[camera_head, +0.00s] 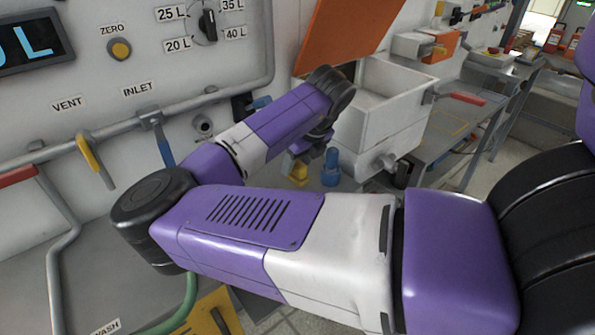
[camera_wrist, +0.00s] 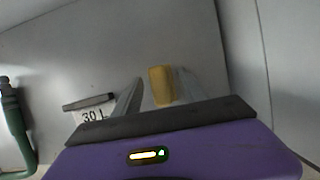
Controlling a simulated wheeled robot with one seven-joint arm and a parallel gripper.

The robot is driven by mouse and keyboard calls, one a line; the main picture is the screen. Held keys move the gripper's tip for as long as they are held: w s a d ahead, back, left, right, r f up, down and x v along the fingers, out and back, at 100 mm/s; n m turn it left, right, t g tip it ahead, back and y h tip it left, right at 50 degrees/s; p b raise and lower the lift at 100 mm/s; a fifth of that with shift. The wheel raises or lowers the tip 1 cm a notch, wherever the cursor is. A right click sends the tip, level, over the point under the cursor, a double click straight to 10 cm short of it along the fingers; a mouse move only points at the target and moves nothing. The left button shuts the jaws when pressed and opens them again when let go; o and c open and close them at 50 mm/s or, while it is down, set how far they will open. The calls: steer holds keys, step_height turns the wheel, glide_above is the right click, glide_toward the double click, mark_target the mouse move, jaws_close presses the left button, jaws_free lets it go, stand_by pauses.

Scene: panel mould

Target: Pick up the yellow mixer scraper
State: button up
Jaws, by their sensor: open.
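A yellow block-like piece, which looks like the mixer scraper (camera_wrist: 161,78), shows in the wrist view against a grey surface, by the fingertips of my gripper (camera_wrist: 157,88). One finger is left of it and the other right of it, very close. Whether either finger touches it I cannot tell. My gripper is open. In the head view a small yellow piece (camera_head: 298,172) shows just below my gripper end, beside a blue fitting. My fingertips are mostly hidden there by my own arm.
A blue fitting (camera_head: 331,169) stands close right of the yellow piece. A white bin (camera_head: 375,128) with a raised orange lid (camera_head: 345,38) is behind. Pipes with valve handles line the left wall.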

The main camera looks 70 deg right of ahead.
mark_target(298, 161)
jaws_close()
step_height(298, 161, up, 20)
steer(key=p, duration=0.2)
stand_by(0.6)
